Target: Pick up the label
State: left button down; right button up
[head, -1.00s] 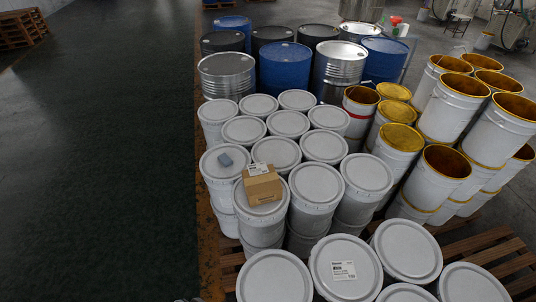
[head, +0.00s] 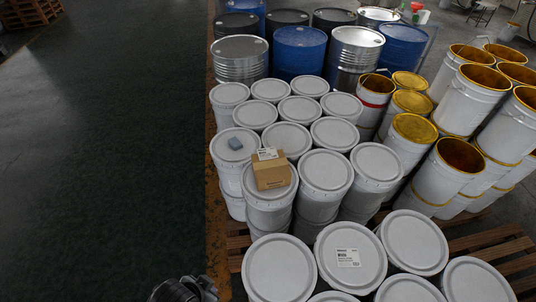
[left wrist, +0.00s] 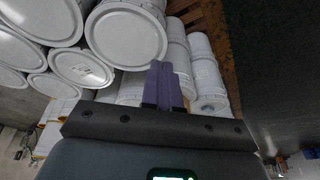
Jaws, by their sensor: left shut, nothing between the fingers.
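A white printed label (head: 348,257) lies flat on the lid of a white bucket in the front row. A second white label (head: 267,154) shows at the back top edge of a small cardboard box (head: 271,174); I cannot tell whether it is loose. In the left wrist view a lid carries a small pale label (left wrist: 82,70). My left gripper (left wrist: 162,82) has its purple fingers together and empty, with bucket lids beyond them. In the head view only a dark part of my arm shows at the bottom edge. My right gripper is not in view.
Closed white buckets (head: 325,171) stand close together on a wooden pallet (head: 490,240). A small blue-grey block (head: 235,143) lies on one lid. Steel and blue drums (head: 300,50) stand behind, open yellow-rimmed buckets (head: 462,157) at right. The dark floor (head: 100,150) at left is clear.

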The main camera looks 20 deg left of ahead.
pick_arm(q)
jog(key=shift+d, duration=0.1)
jog(key=c, duration=1.3)
grip_release()
jog(key=shift+o, duration=0.2)
